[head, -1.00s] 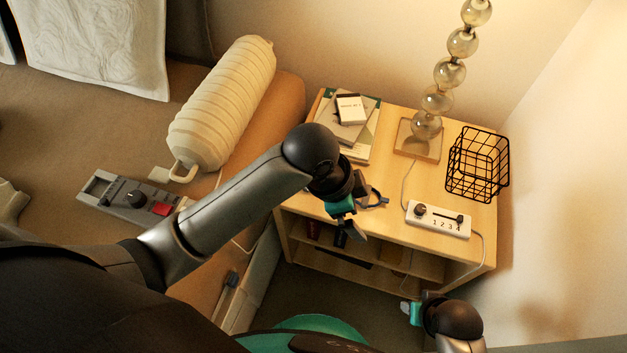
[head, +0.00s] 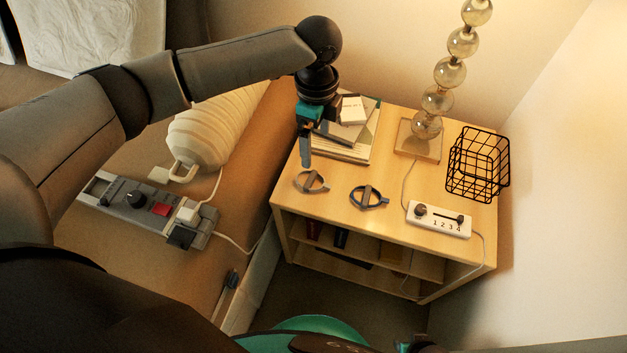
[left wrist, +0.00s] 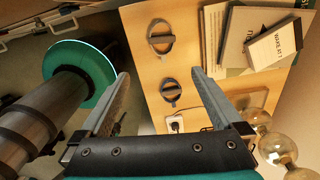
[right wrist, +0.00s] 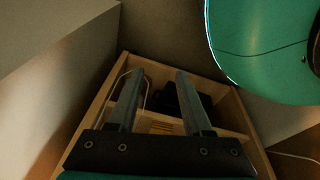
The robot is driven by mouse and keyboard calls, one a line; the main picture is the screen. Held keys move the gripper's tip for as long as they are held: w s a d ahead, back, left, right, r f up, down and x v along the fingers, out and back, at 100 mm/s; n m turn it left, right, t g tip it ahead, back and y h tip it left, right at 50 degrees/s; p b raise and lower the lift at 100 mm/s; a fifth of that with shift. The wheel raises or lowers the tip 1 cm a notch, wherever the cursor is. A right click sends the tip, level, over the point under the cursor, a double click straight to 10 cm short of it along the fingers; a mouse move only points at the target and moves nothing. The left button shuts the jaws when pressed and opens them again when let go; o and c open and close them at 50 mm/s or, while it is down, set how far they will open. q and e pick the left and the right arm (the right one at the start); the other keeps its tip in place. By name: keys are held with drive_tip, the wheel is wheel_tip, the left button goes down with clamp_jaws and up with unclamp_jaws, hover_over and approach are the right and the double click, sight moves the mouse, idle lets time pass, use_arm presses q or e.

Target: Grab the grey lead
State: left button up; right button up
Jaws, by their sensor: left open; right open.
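The grey lead (head: 311,182), a coiled loop with a band across it, lies on the wooden cabinet top near its left front corner. It also shows in the left wrist view (left wrist: 160,38). A similar dark blue coil (head: 368,197) lies to its right, apart from it. My left gripper (head: 326,148) is open and empty above the cabinet's left side, by the books, a little behind the grey lead. In the left wrist view, both coils appear between or just beyond the open fingers (left wrist: 157,74). My right gripper (right wrist: 158,72) is open and empty, low in front of the cabinet's shelves.
Books with a white box (head: 351,110), a glass-ball lamp (head: 427,124), a black wire basket (head: 478,165) and a white numbered switch strip (head: 438,220) stand on the cabinet top (head: 330,215). A grey control strip (head: 120,200) and a ribbed cream lamp (head: 200,135) are at left.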

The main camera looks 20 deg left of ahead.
use_arm(q)
drive_tip(key=b, duration=0.2)
hover_over(318, 182)
wheel_tip(318, 182, down, 4)
drive_tip(key=shift+s+a+f+b, duration=0.1)
drive_tip(key=shift+f+b, duration=0.4)
drive_tip(key=shift+f, duration=0.65)
drive_tip(key=shift+s+a+f+b, duration=0.1)
drive_tip(key=shift+f+b, duration=0.35)
drive_tip(key=shift+f, duration=0.65)
drive_tip(key=shift+w+d+f+b, duration=0.1)
drive_tip(key=shift+f+b, duration=0.5)
drive_tip(key=shift+f, duration=0.45)
drive_tip(key=f+b, duration=0.2)
drive_tip(key=f, duration=0.1)
drive_tip(key=shift+w+d, duration=0.15)
drive_tip(key=shift+d, duration=0.05)
drive_tip(key=shift+f+b, duration=0.4)
drive_tip(key=shift+f, duration=0.15)
use_arm(e)
drive_tip(key=w+a+r, duration=0.2)
drive_tip(key=w+r, duration=0.1)
drive_tip(key=r, duration=0.4)
drive_tip(key=w+a+r+t, duration=0.1)
drive_tip(key=w+a+r, duration=0.1)
drive_tip(key=w+r, duration=0.2)
drive_tip(key=shift+w+r+t+y, duration=0.25)
drive_tip(key=shift+r+t+y, duration=0.05)
drive_tip(key=shift+r, duration=1.5)
